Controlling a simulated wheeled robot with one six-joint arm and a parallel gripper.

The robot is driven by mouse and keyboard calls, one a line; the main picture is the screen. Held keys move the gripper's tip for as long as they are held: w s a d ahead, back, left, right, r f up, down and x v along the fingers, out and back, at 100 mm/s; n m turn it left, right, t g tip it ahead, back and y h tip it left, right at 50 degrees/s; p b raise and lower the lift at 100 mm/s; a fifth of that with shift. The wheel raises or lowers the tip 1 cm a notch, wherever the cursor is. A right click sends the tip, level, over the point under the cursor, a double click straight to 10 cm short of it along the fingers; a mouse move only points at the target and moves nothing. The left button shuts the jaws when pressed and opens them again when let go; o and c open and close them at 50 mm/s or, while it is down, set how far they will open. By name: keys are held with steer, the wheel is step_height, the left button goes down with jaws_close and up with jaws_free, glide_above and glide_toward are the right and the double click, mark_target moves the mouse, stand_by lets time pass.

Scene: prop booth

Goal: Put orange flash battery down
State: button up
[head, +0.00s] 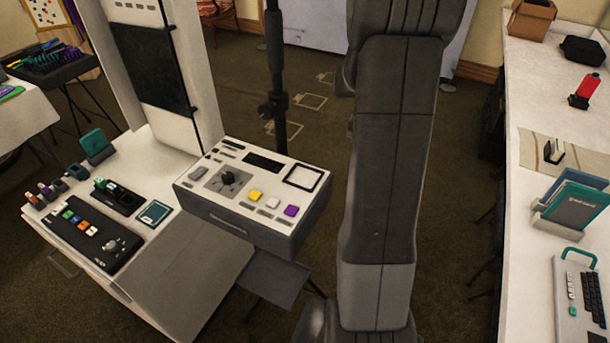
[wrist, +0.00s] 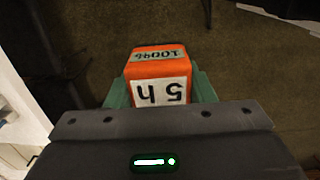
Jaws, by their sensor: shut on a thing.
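The orange flash battery (wrist: 158,70) shows in the wrist view, held at the front of my gripper (wrist: 160,92). In the head view my arm fills the middle of the picture, and neither the gripper nor the held battery can be seen there.
A white table with a control box (head: 250,195), a black mixer panel (head: 85,232) and small holders (head: 62,185) stands at left. A long white counter at right holds a red bottle (head: 586,90), teal folders (head: 575,205) and a keyboard (head: 578,295). Carpet lies between.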

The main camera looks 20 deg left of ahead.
steer(key=s+a+r+b, duration=0.2)
steer(key=s+a+r, duration=1)
steer(key=s+r, duration=0.1)
step_height(320, 180, down, 9)
steer(key=shift+w+f+p, duration=0.15)
steer(key=shift+f+p, duration=0.05)
steer(key=shift+p, duration=0.15)
steer(key=shift+f, duration=0.15)
steer(key=o, duration=1.2)
step_height(320, 180, up, 12)
